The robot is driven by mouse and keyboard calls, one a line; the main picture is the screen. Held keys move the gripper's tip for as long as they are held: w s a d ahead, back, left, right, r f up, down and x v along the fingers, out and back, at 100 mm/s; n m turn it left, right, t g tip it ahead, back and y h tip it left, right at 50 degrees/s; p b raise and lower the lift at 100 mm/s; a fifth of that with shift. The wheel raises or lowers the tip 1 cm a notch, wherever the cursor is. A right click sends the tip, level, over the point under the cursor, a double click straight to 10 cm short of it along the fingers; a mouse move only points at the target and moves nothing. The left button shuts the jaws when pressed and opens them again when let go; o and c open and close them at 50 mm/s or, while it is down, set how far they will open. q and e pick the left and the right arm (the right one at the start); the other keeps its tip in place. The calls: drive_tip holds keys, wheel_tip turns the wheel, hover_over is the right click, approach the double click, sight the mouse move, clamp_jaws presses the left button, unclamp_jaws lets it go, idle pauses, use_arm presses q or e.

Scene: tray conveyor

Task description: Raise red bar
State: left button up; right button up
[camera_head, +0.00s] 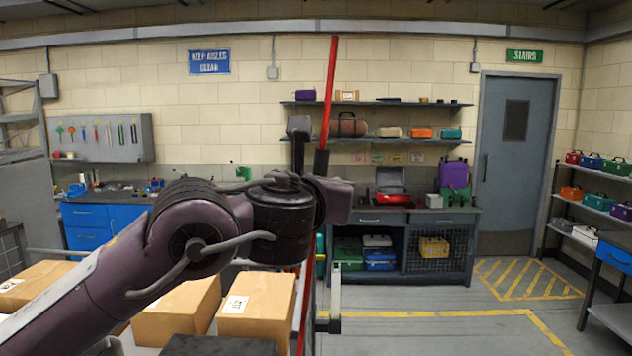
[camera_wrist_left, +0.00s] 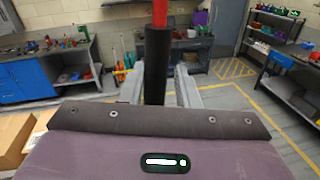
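The red bar (camera_head: 331,75) stands nearly upright, leaning slightly right towards its top, in the middle of the head view. Its black sleeve (camera_head: 321,163) shows just behind my left wrist, and a lower red part (camera_head: 303,315) shows below. In the left wrist view the black sleeve (camera_wrist_left: 157,65) rises between the two grey fingers of my left gripper (camera_wrist_left: 158,80), with red bar above it. A narrow gap seems to show beside the sleeve, but I cannot tell whether the fingers touch it. In the head view those fingers are hidden. My right gripper is not in view.
Cardboard boxes (camera_head: 255,300) stand at the lower left, close under my arm. A workbench with shelves (camera_head: 400,260) is behind the bar. A blue door (camera_head: 513,160) and a rack (camera_head: 600,190) are at the right. The floor before the door is clear.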

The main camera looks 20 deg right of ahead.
use_arm(q)
drive_tip(key=shift+o, duration=0.9)
drive_tip(key=shift+d, duration=0.3)
drive_tip(key=shift+s+a, duration=0.2)
drive_tip(key=shift+a, duration=0.05)
drive_tip(key=b+v, duration=0.2)
drive_tip(key=v, duration=0.5)
drive_tip(key=shift+s, duration=0.15)
